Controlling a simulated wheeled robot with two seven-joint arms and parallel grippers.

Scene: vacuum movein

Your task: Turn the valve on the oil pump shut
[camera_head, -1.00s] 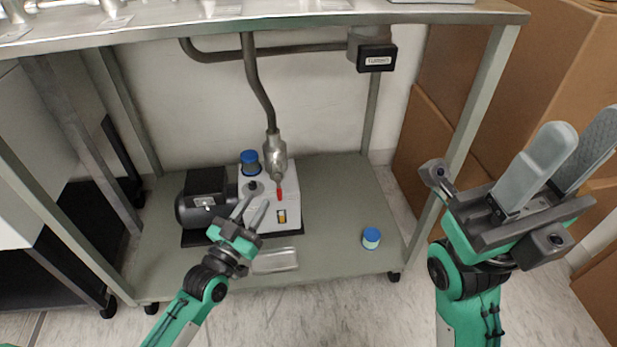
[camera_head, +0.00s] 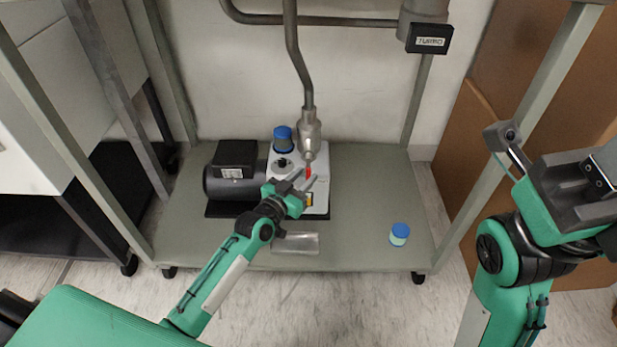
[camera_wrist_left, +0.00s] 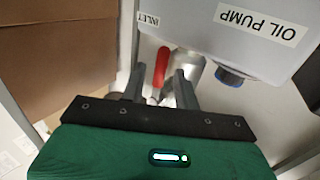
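The white oil pump (camera_head: 292,160) with its black motor (camera_head: 236,178) stands on the lower shelf of a metal cart. Its label (camera_wrist_left: 256,24) shows upside down in the left wrist view. The valve's red handle (camera_head: 308,173) is at the base of the metal pipe fitting. In the left wrist view the red handle (camera_wrist_left: 161,67) lies between the fingers of my left gripper (camera_wrist_left: 159,80). The fingers are open, with gaps on both sides. In the head view my left gripper (camera_head: 302,180) covers part of the pump.
A blue-lidded jar (camera_head: 399,235) stands at the shelf's front right. A clear tray (camera_head: 296,243) lies in front of the pump. The cart's legs (camera_head: 550,80) frame the shelf (camera_head: 360,190). Cardboard boxes (camera_head: 490,130) are at the right.

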